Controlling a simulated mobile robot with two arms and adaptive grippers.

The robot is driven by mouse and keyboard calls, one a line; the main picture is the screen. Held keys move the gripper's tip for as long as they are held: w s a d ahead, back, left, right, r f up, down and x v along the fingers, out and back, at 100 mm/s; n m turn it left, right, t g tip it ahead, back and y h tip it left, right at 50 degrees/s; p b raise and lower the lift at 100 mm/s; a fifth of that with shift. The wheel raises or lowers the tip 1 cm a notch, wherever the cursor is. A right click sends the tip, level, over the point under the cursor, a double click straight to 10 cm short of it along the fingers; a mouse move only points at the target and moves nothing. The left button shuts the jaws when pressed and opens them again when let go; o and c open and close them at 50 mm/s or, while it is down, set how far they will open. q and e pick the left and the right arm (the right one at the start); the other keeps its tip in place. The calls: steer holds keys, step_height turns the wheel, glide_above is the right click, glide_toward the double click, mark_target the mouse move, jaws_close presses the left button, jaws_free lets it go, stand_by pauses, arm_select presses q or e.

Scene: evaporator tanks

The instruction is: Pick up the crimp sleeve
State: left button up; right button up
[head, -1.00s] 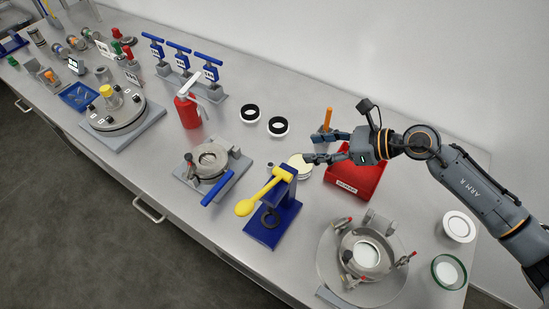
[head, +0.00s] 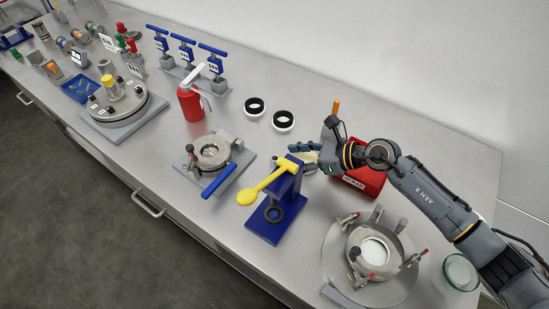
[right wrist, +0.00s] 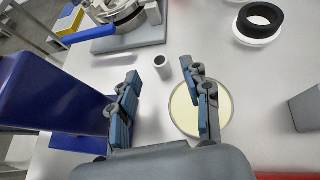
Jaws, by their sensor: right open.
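A small light-grey hollow cylinder, apparently the crimp sleeve (right wrist: 161,68), stands upright on the bench in the right wrist view. My right gripper (right wrist: 165,84) is open and empty, its two fingers on either side of the line to the sleeve. The sleeve shows just beyond the fingertips, apart from them. In the head view my right gripper (head: 303,150) is above the bench behind the yellow-handled blue press; I cannot make out the sleeve clearly there. My left gripper is not in view.
The blue press (head: 275,213) with its yellow lever (head: 265,185) stands close to the gripper. A cream disc (right wrist: 220,102) lies under the right finger. A red bin (head: 365,180) is beneath my right arm. Black-and-white rings (head: 283,121) lie behind on clear bench.

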mark_target(276, 158)
steer(key=shift+w+a+f, duration=0.15)
steer(key=shift+a+f, duration=0.05)
steer(key=shift+a, duration=0.15)
steer(key=shift+w+a+f+p, duration=0.15)
steer(key=shift+a+p, duration=0.3)
steer(key=shift+a, duration=0.05)
steer(key=p+x, duration=0.1)
steer(key=x, duration=0.2)
steer(key=shift+a+f, duration=0.2)
steer(key=shift+w+a+f, duration=0.2)
steer(key=shift+a+f, duration=0.05)
steer(key=shift+f, duration=0.05)
steer(key=c, duration=0.9)
